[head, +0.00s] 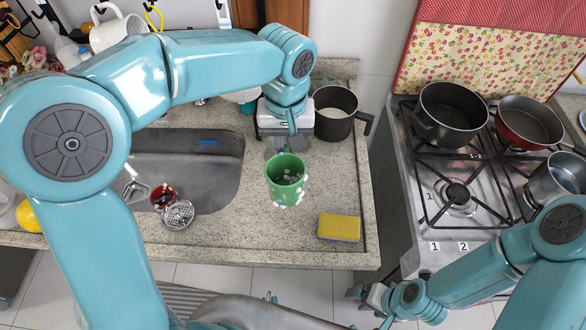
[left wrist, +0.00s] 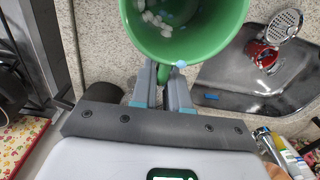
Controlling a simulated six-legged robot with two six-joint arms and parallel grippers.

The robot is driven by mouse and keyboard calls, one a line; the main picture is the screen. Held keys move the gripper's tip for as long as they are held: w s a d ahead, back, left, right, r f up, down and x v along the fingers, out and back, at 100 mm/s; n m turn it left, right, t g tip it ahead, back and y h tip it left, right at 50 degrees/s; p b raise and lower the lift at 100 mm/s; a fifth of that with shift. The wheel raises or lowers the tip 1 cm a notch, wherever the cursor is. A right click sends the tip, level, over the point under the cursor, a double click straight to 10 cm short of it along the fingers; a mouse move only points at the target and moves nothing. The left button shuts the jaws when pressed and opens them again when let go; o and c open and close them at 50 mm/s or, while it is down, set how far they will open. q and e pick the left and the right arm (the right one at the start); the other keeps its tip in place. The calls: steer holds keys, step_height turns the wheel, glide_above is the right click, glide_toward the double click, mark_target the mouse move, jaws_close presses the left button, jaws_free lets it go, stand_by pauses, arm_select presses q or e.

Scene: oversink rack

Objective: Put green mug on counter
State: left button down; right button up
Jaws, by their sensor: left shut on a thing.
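The green mug (head: 286,180) is upright over the granite counter (head: 225,222), between the sink and the yellow sponge. I cannot tell whether its base touches the counter. Small pale bits show in it and around its lower edge. My left gripper (head: 285,146) is shut on the mug's far side. In the left wrist view, the fingers (left wrist: 165,82) close at the handle of the mug (left wrist: 185,30), whose mouth faces the camera. My right gripper (head: 368,300) is low beside the front of the stove, away from the mug; its jaws are too small to read.
A yellow sponge (head: 339,228) lies on the counter right of the mug. A dark pot (head: 336,113) stands behind it. The sink (head: 215,172) is on the left, with a red strainer cup (head: 163,196) at its front edge. The stove (head: 415,215) with pots is at right.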

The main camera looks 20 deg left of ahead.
mark_target(286, 178)
arm_select(q)
steer(key=f, duration=0.6)
steer(key=shift+s+a, duration=0.15)
steer(key=shift+s, duration=0.15)
steer(key=f, duration=0.4)
steer(key=shift+w+f+p, duration=0.25)
steer(key=shift+p, duration=0.05)
steer(key=shift+s+f, duration=0.1)
steer(key=shift+f, duration=0.55)
steer(key=c, duration=1.1)
jaws_free()
steer(key=shift+r, duration=0.3)
step_height(286, 178, up, 12)
steer(key=shift+f, duration=0.1)
